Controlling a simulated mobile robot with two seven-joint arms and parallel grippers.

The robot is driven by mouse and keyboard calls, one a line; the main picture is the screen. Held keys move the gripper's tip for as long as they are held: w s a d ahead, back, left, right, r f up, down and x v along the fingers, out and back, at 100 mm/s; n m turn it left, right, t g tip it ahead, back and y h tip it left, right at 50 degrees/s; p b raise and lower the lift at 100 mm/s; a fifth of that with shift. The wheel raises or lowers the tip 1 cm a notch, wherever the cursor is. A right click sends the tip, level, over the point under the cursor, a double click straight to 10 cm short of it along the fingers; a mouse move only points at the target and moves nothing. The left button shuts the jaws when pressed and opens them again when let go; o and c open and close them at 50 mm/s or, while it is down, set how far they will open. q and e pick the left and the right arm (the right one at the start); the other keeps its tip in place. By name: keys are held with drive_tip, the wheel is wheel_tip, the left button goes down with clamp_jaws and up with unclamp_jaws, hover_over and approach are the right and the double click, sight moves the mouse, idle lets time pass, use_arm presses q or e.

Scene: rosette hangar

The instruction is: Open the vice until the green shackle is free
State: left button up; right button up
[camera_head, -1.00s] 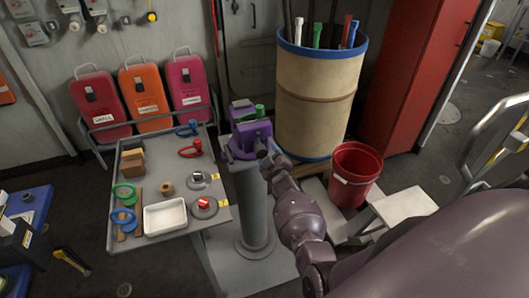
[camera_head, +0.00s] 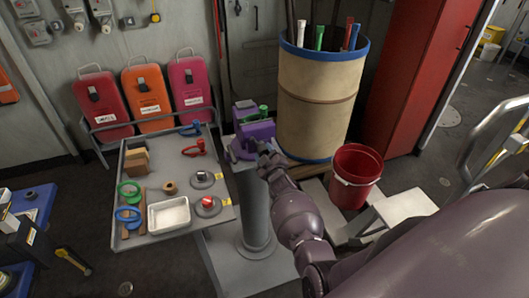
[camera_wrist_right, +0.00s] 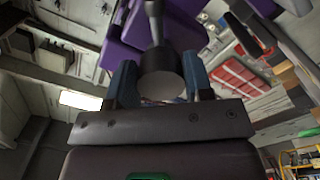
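The purple vice (camera_head: 250,139) stands on a grey pedestal (camera_head: 257,212) right of the grey table. The green shackle (camera_head: 263,110) shows as a small green piece at the top of the vice, by the jaws; its lower part is hidden, and I cannot tell how tightly it is held. My right gripper (camera_head: 266,153) is at the near side of the vice. In the right wrist view its blue fingers flank the dark round end of the vice's screw (camera_wrist_right: 161,82) and appear to touch it on both sides. The purple vice body (camera_wrist_right: 180,38) lies beyond. My left gripper is not in view.
The grey table (camera_head: 180,237) holds a white tray (camera_head: 168,215), blue, red and green shackles and several small parts. A tan barrel (camera_head: 318,105) stands close behind the vice. A red bucket (camera_head: 353,178) and a white step (camera_head: 403,207) are to the right.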

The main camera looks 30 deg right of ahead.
drive_tip(key=shift+w+d+r, duration=0.1)
drive_tip(key=shift+d+r, duration=0.05)
drive_tip(key=shift+r, duration=0.15)
drive_tip(key=c, duration=0.4)
drive_tip(key=shift+o, duration=0.2)
drive_tip(key=n+b, duration=0.1)
drive_tip(key=n, duration=0.3)
drive_tip(key=shift+n+b, duration=0.4)
drive_tip(key=n+b, duration=0.1)
drive_tip(key=n, duration=0.3)
drive_tip(key=shift+r+n, duration=0.1)
drive_tip(key=shift+n, duration=0.3)
drive_tip(key=n+b, duration=0.1)
drive_tip(key=n, duration=0.2)
drive_tip(key=shift+r+n+b, duration=0.15)
drive_tip(key=shift+n+b, duration=0.15)
drive_tip(key=shift+n, duration=0.9)
